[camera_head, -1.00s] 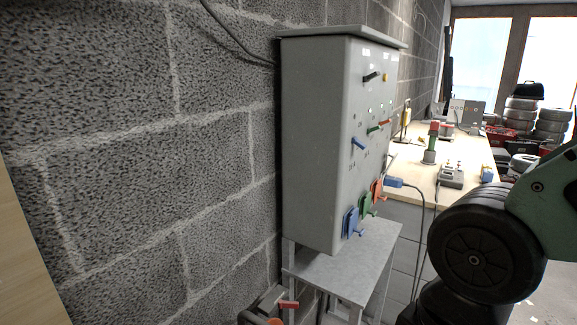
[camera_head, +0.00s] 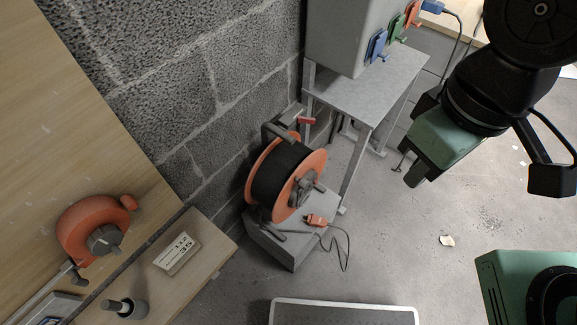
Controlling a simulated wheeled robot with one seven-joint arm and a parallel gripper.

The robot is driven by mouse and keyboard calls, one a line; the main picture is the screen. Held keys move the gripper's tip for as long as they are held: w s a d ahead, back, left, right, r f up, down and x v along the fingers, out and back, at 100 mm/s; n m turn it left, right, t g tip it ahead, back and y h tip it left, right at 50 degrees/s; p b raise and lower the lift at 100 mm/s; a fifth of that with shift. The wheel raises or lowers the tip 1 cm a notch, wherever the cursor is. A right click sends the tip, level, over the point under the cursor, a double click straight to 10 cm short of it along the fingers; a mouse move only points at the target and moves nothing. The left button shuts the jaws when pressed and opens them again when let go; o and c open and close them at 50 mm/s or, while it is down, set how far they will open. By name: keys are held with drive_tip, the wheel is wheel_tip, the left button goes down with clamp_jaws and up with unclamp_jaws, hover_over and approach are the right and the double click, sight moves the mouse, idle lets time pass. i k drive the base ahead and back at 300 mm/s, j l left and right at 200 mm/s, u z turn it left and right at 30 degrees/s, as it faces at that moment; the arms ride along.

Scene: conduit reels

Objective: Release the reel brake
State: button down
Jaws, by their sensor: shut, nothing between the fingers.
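A cable reel (camera_head: 281,183) with orange flanges and dark cable stands on a grey block (camera_head: 281,247) beside the block wall. A red-handled lever (camera_head: 306,121) shows at the top of its frame, and a grey hub (camera_head: 303,189) is on its near face. I cannot tell from here whether the brake is on. My gripper (camera_head: 418,172), on the green end of my arm, is shut and empty, to the right of the reel and apart from it. Its fingers are mostly hidden by its housing.
A grey stand (camera_head: 372,88) carries the electrical cabinet (camera_head: 343,38) behind the reel. An orange plug (camera_head: 317,220) on a cord lies by the reel. A wooden bench (camera_head: 212,258) is on the left. A light-rimmed panel (camera_head: 345,307) is at the bottom. The floor between is mostly clear.

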sight(301, 119)
drive_tip(key=l+u, duration=0.9)
drive_tip(key=i+j, duration=0.3)
drive_tip(key=i+j+z, duration=0.15)
drive_tip(key=i+j, duration=0.15)
drive_tip(key=j, duration=0.2)
